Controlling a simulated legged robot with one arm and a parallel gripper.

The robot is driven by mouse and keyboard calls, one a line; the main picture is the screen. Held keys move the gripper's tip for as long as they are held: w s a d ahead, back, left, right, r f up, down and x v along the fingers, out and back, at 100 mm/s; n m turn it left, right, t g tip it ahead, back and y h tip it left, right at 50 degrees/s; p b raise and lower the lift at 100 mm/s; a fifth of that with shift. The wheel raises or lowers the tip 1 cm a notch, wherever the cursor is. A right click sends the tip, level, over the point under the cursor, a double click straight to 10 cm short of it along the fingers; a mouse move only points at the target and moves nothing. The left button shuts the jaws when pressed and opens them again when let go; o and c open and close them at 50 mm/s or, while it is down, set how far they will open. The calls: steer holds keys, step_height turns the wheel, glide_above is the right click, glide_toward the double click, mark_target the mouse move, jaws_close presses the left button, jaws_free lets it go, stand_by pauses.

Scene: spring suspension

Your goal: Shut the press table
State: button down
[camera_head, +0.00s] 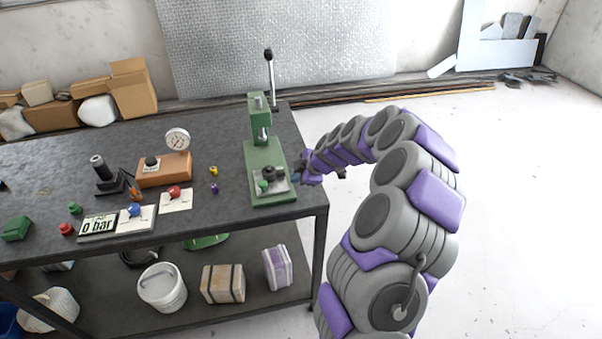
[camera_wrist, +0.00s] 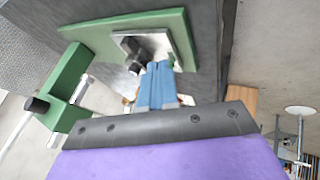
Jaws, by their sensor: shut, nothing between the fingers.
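The green press (camera_head: 268,150) stands near the right end of the dark table, its lever with a black knob (camera_head: 268,54) pointing up. Its small press table (camera_head: 269,181) is a light metal plate with dark and green knobs on the green base. My gripper (camera_head: 299,178) is at the right side of the press base, beside the plate. In the wrist view the blue fingers (camera_wrist: 157,84) are together, close to a dark knob on the metal plate (camera_wrist: 183,45). I cannot tell whether they touch it. The press column (camera_wrist: 66,88) shows at the left there.
Left of the press are small yellow and purple pieces (camera_head: 214,179), a gauge (camera_head: 178,139) on an orange block, and cards with coloured knobs (camera_head: 134,214). A bucket (camera_head: 162,287) and boxes sit on the lower shelf. Floor (camera_head: 510,200) right of my arm is clear.

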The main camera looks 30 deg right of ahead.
mark_target(281, 179)
steer(key=x, duration=0.6)
steer(key=shift+w+d+f, duration=0.1)
steer(key=shift+w+f, duration=0.15)
steer(key=shift+f, duration=0.1)
steer(key=w, duration=0.1)
steer(key=w+d, duration=0.1)
steer(key=shift+w+d+f+b, duration=0.1)
steer(key=shift+w+b, duration=0.2)
steer(key=shift+w, duration=0.6)
